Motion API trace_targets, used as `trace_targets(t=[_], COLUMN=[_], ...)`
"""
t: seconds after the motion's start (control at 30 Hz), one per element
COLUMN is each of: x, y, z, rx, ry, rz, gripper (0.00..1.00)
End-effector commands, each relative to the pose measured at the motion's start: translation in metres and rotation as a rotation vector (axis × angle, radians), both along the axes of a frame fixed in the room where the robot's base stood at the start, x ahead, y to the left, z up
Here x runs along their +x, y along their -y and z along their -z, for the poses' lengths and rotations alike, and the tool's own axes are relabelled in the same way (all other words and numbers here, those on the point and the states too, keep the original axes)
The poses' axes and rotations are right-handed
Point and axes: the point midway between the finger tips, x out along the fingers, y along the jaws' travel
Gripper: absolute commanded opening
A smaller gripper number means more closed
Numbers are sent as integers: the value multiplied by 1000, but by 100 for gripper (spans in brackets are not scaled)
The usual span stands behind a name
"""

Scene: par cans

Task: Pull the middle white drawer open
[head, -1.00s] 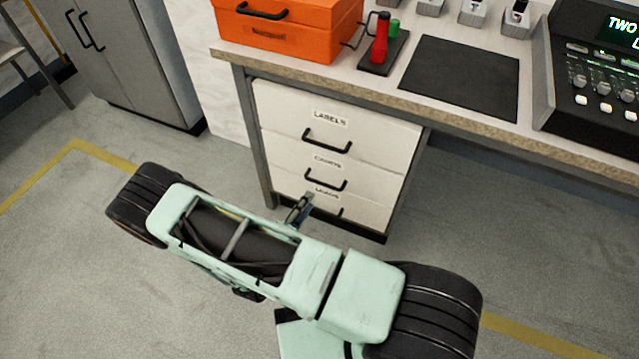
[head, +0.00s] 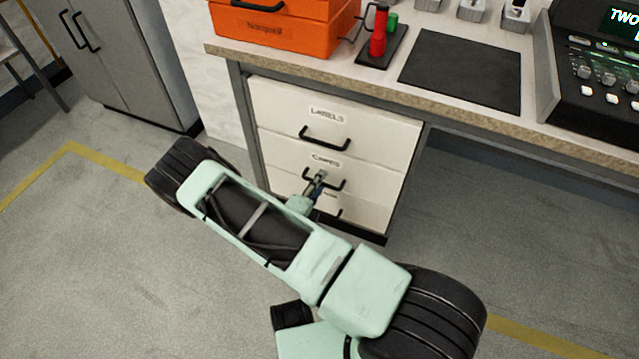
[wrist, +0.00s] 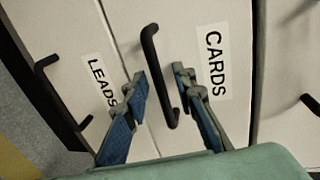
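The middle white drawer (head: 374,178), labelled CARDS, is closed under the bench; it fills the centre of the wrist view (wrist: 200,14). Its black bar handle (wrist: 149,44) runs between my fingertips. My gripper (wrist: 159,76) is open, with blue-and-grey fingers, one on each side of the handle, and gaps show between fingers and bar. In the head view my gripper (head: 319,180) is at the middle drawer's handle and partly covers it. My arm hides part of the lowest drawer.
The LABELS drawer (head: 285,105) above and the LEADS drawer (head: 368,213) below are closed, each with a black handle. The bench top (head: 300,65) overhangs the drawers. An orange case (head: 300,35) stands on it. Open floor (head: 90,250) lies in front.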

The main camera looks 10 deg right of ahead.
Motion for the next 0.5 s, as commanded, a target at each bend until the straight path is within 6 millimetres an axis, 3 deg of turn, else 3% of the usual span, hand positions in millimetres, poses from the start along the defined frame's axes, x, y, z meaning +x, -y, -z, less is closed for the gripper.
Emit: trace_targets(t=[0.1,0.33,0.5], x=[0,0,0], y=[0,0,0], z=[0,0,0], rx=[0,1,0], ry=[0,1,1], rz=[0,0,0], gripper=[25,0,0])
